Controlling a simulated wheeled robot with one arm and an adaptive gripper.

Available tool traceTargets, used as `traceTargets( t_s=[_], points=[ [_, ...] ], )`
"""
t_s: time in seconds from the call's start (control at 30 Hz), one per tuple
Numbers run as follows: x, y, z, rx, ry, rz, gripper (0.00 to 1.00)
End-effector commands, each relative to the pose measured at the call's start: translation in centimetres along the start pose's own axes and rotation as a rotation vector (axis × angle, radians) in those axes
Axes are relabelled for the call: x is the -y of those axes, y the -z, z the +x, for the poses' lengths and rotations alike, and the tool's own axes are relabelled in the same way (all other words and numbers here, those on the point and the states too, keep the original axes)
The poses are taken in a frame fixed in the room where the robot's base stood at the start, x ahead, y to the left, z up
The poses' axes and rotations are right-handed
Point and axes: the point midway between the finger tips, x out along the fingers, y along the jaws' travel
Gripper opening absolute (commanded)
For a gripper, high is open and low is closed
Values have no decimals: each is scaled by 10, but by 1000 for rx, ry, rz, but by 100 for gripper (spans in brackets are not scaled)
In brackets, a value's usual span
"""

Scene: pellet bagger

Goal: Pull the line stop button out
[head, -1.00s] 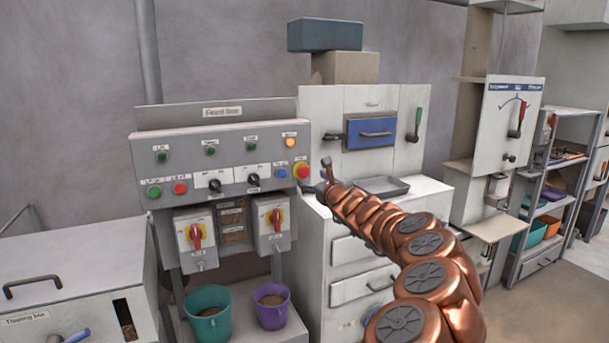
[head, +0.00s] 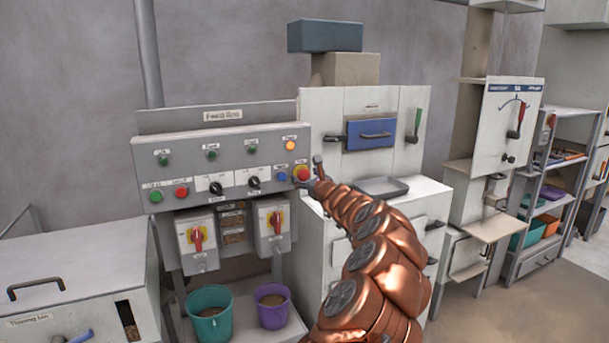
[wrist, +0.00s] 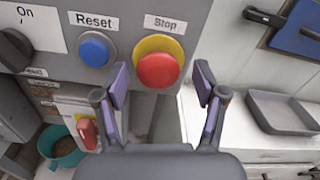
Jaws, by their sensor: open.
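The line stop button is a red mushroom button on a yellow ring, labelled "Stop", at the right end of the grey control panel. In the wrist view the button (wrist: 158,70) lies just beyond and between my fingers, a little above the fingertip line. In the head view the button (head: 301,173) is partly covered by my gripper (head: 308,176). My gripper (wrist: 160,84) is open and empty, with one purple-padded finger on each side of the button. I cannot tell whether the fingertips touch the panel.
A blue Reset button (wrist: 96,50) sits just left of the stop button. Below hang switch boxes with red handles (head: 275,220). A grey tray (head: 382,187) lies on the white cabinet to the right. Teal (head: 209,313) and purple (head: 272,306) buckets stand below.

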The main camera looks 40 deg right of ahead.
Motion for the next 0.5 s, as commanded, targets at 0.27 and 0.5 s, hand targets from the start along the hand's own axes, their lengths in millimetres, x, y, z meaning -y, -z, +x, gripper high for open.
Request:
traceTargets(
  t_s=[0.27,0.5],
  points=[
    [-2,2,12,-1,-4,1,71],
    [-2,1,13,0,-4,1,71]
  ],
)
